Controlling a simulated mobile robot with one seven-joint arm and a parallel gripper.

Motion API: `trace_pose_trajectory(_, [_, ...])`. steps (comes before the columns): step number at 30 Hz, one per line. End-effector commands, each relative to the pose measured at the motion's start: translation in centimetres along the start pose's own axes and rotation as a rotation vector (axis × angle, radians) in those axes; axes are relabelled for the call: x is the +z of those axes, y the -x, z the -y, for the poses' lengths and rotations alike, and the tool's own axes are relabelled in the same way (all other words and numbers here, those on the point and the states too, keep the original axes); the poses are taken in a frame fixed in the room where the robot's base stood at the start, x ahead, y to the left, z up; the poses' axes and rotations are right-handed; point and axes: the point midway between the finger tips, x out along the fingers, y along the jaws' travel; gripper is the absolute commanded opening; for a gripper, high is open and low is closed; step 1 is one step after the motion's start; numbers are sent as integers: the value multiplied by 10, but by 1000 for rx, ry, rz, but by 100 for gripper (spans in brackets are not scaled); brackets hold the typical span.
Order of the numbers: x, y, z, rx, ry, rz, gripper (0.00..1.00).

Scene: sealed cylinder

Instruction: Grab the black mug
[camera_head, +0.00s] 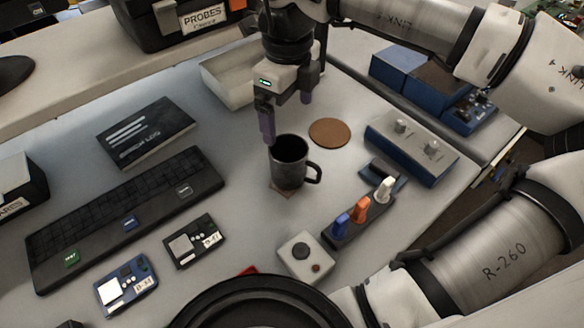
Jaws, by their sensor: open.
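The black mug (288,166) stands upright near the middle of the grey table, its handle pointing right. My gripper (287,121) is above and slightly behind the mug, pointing down. Its fingers are apart, one at the left near the mug's far rim and a shorter-looking one farther right. Nothing shows between them. I cannot tell whether the left finger touches the rim.
A round brown coaster (329,132) lies right of the mug. A holder (358,219) with coloured pieces and a grey button box (306,257) are in front. A black keyboard (126,216) and a dark book (146,131) lie left. A pale tray (228,80) is behind.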

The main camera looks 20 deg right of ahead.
Motion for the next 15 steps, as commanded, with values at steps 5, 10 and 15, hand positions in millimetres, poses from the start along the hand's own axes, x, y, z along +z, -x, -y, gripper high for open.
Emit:
trace_pose_trajectory(5, [0,-44,0,2,1,0,96])
trace_pose_trajectory(10, [0,-58,0,1,1,1,96])
trace_pose_trajectory(15, [-3,-72,0,2,1,1,96])
